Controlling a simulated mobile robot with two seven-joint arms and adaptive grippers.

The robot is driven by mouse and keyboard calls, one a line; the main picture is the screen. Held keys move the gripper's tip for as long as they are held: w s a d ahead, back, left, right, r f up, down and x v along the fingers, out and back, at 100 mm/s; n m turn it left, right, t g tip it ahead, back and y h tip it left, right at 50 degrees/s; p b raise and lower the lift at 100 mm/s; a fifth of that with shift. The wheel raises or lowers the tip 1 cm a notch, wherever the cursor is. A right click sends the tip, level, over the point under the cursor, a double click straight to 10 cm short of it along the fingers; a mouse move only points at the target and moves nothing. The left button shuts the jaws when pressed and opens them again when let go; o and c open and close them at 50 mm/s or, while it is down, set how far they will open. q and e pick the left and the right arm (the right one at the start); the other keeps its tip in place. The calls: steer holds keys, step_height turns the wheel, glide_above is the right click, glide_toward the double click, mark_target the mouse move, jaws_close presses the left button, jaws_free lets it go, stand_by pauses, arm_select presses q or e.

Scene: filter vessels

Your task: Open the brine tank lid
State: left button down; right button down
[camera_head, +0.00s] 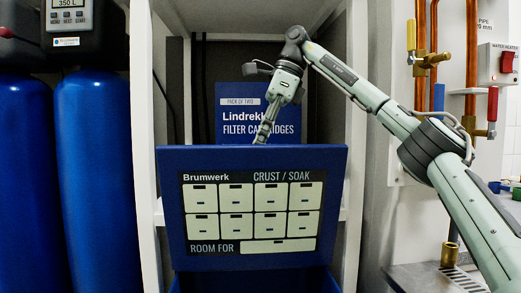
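A blue panel, which looks like the brine tank lid (336,215), stands nearly upright in the centre of the head view. Its face carries a black and cream label reading "Brumwerk CRUST / SOAK". A strip of blue tank body (250,282) shows below it at the bottom of the picture. My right gripper (261,138) points down at the middle of the lid's top edge. Its fingertips end at that edge, and I cannot tell whether they touch it or pass behind it. Its fingers show edge-on, so their opening is unclear. My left gripper is not in view.
A blue filter cartridge box (230,110) stands behind the lid in the white shelf frame (150,130). Two tall blue vessels (95,160) stand at left. Copper pipes with valves (428,60) and a metal drain surface (430,279) lie at right.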

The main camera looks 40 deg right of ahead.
steer(key=shift+w+d+f, duration=0.1)
steer(key=shift+w+d, duration=0.05)
steer(key=shift+w, duration=0.15)
steer(key=c, duration=1.6)
jaws_free()
steer(key=shift+w, duration=0.1)
steer(key=v, duration=0.7)
steer(key=shift+r, duration=0.25)
steer(key=shift+d, duration=0.1)
